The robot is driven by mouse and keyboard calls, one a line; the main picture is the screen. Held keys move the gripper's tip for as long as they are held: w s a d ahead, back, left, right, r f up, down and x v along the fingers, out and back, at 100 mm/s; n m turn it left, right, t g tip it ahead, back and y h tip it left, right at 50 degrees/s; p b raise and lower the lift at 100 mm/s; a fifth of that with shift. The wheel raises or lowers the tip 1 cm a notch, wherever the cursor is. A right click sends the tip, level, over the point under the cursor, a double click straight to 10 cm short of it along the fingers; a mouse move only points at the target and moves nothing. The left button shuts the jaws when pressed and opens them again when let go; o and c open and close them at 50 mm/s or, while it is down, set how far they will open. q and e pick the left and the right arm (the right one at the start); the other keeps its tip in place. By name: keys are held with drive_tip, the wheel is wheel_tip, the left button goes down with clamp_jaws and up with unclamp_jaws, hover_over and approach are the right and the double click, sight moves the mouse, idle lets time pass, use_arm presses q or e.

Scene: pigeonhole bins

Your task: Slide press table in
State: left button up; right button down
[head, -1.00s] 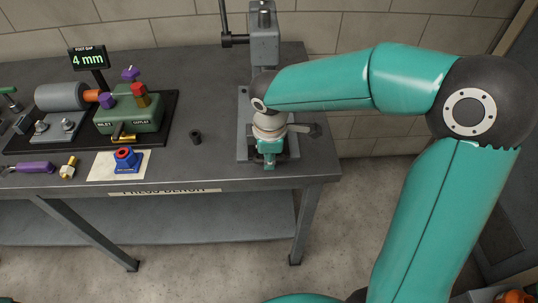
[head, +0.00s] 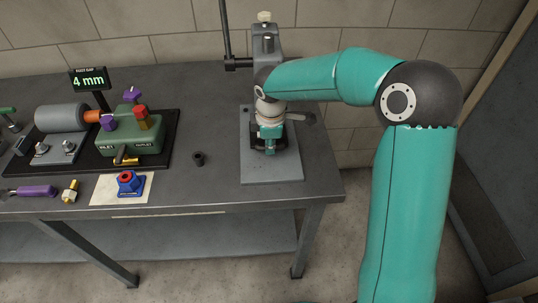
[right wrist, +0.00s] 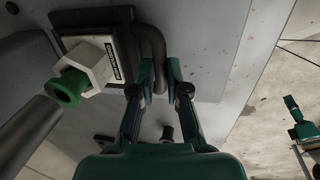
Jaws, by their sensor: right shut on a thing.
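The press (head: 265,48) stands at the right end of the bench on a grey base plate (head: 270,171). Its dark press table (head: 283,142) sits low under the ram, partly hidden by my right arm. In the right wrist view the table (right wrist: 90,17) carries a white block (right wrist: 98,62) with a green round end (right wrist: 66,88). A dark bar handle (right wrist: 157,45) curves from the table's side. My right gripper (head: 268,149) is shut on this handle, with its fingers (right wrist: 161,72) to either side of it. My left gripper is out of view.
On the bench, left of the press, are a black socket (head: 199,159), a blue and red part (head: 129,182) on a pale sheet, a green valve block (head: 130,138) and a purple-handled tool (head: 35,191). The base plate's front is bare.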

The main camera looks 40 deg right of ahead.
drive_tip(key=c, duration=1.6)
unclamp_jaws()
drive_tip(key=shift+s+a, duration=0.3)
drive_tip(key=shift+a, duration=0.05)
drive_tip(key=shift+o, duration=1.4)
drive_tip(key=shift+s+r, duration=0.15)
drive_tip(key=shift+o, duration=0.7)
drive_tip(key=shift+w+d+f, duration=0.2)
drive_tip(key=shift+w+f, duration=0.05)
drive_tip(key=shift+s+a+r, duration=0.1)
drive_tip(key=shift+s+r, duration=0.1)
drive_tip(key=shift+r, duration=0.1)
wheel_tip(320, 180, up, 11)
drive_tip(key=s, duration=0.1)
drive_tip(key=shift+s+a, duration=0.25)
drive_tip(key=shift+a, duration=0.15)
drive_tip(key=shift+r, duration=0.1)
